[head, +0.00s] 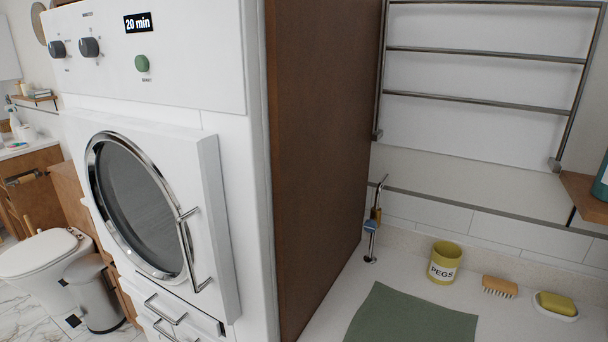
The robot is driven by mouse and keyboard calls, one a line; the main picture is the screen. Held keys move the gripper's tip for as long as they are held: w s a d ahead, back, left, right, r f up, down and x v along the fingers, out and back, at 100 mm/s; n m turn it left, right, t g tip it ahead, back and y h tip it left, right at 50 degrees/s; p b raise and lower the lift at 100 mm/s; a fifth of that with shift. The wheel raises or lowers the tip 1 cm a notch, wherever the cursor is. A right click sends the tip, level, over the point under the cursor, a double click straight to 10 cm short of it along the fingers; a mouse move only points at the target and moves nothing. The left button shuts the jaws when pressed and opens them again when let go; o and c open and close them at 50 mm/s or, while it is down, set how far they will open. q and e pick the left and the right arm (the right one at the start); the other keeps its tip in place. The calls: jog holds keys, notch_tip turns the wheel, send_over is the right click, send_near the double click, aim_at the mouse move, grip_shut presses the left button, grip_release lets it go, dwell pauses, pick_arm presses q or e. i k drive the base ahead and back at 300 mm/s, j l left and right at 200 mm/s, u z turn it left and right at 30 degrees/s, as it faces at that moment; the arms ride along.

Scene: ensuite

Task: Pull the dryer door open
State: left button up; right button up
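The white dryer (240,150) fills the left half of the head view. Its square white door (212,160) carries a round window (137,205) with a chrome ring. A chrome bar handle (190,250) runs down the door's right side. The door looks shut or nearly so; its right edge stands proud of the dryer front, and I cannot tell if there is a gap. A display above reads "20 min". Neither of my grippers shows in this view.
A brown panel (315,150) stands right of the dryer. The counter beyond holds a green mat (412,316), a yellow PEGS pot (444,263), a brush (500,287) and a soap dish (556,310). A bin (95,295) and toilet (45,255) stand at left.

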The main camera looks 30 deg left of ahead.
aim_at(153, 191)
jog(key=u, duration=1.85)
